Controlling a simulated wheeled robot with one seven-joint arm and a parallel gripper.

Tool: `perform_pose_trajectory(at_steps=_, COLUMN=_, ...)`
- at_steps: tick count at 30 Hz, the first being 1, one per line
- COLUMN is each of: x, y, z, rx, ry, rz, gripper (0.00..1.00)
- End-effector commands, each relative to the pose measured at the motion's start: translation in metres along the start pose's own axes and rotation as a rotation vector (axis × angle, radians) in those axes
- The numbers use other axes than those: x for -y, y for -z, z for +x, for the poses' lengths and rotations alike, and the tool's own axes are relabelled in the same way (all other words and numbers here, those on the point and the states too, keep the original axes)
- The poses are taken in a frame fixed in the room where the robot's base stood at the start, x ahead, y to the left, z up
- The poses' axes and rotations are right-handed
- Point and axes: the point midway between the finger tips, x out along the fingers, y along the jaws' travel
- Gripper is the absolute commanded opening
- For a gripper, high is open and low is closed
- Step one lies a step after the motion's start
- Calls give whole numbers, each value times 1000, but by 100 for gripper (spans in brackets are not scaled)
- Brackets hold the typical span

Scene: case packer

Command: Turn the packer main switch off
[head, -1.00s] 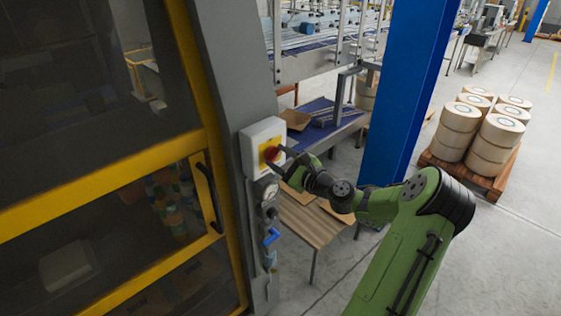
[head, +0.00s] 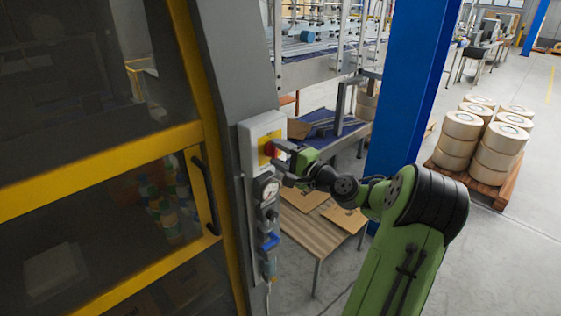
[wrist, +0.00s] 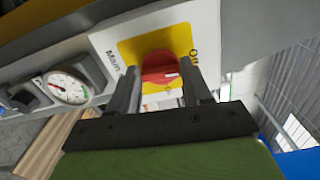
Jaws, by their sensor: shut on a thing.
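The packer main switch is a red knob (wrist: 160,72) on a yellow plate (wrist: 176,42) on a white box (head: 250,137) fixed to the grey machine post. In the head view my gripper (head: 275,157) reaches the switch from the right and partly hides the knob.
Below the switch are a round gauge (head: 266,189) and a blue handle (head: 269,242). A yellow-framed door with a black handle (head: 207,196) is on the left. A blue column (head: 405,90) stands right of the switch, close behind my arm.

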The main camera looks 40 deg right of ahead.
Motion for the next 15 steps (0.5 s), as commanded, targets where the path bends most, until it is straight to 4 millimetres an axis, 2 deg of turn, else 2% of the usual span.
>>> perform_pose_trajectory(at_steps=15, x=-3, y=0, z=0, rx=1, ry=-7, rz=-110, gripper=18)
